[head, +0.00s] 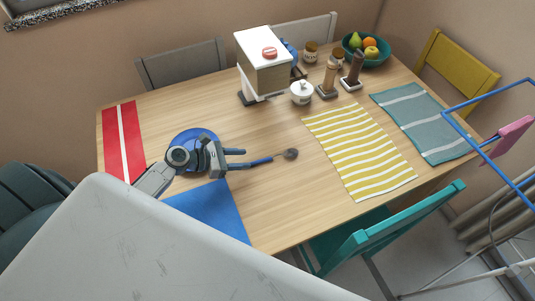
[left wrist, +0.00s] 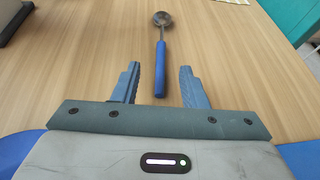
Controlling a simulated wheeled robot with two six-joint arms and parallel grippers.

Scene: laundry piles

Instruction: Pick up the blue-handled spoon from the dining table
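The blue-handled spoon (head: 264,161) lies on the dining table (head: 270,205), its bowl pointing right in the head view. My left gripper (head: 243,158) is open above the table at the handle end of the spoon. In the left wrist view the spoon (left wrist: 160,68) lies lengthwise ahead, and its handle end sits between the two open fingers of the gripper (left wrist: 159,84), apart from both. The height of the fingers over the handle is hard to tell. My right gripper is not in view.
A blue napkin (head: 215,208) and a blue plate (head: 190,135) lie near my left arm. A yellow striped towel (head: 360,150) lies to the right. A white-topped box (head: 265,65), a white pot (head: 301,93) and a fruit bowl (head: 378,56) stand farther back. A teal chair (head: 385,235) stands in front.

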